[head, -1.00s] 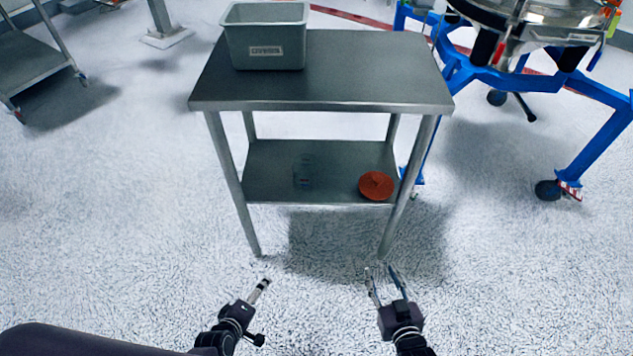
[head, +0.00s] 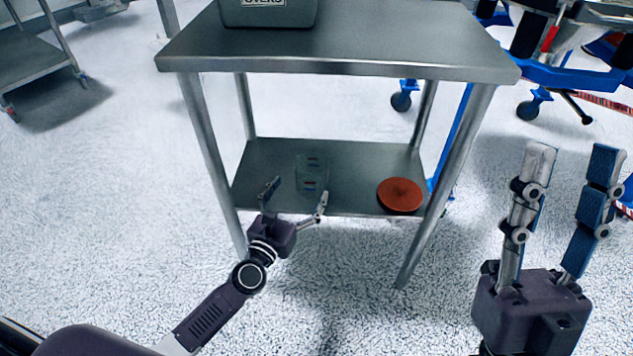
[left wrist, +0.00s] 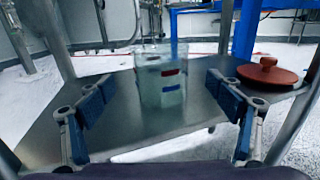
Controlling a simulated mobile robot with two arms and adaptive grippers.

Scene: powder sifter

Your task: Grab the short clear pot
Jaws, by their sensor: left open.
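The short clear pot (head: 312,170) stands upright on the lower shelf of the steel table, left of the red lid. In the left wrist view the clear pot (left wrist: 161,82) is ahead, between the fingers, with a red and a blue mark on its side. My left gripper (head: 295,200) is open in front of the shelf's near edge; its fingers (left wrist: 160,105) are spread to either side of the pot, apart from it. My right gripper (head: 570,165) is open and empty, raised at the right of the head view, away from the pot.
A round red lid (head: 400,195) lies on the lower shelf (head: 350,160), right of the pot. The table's legs (head: 208,150) flank the shelf opening, and its top (head: 390,40) hangs above. A grey bin (head: 268,14) sits on top. A blue frame (head: 560,75) stands behind right.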

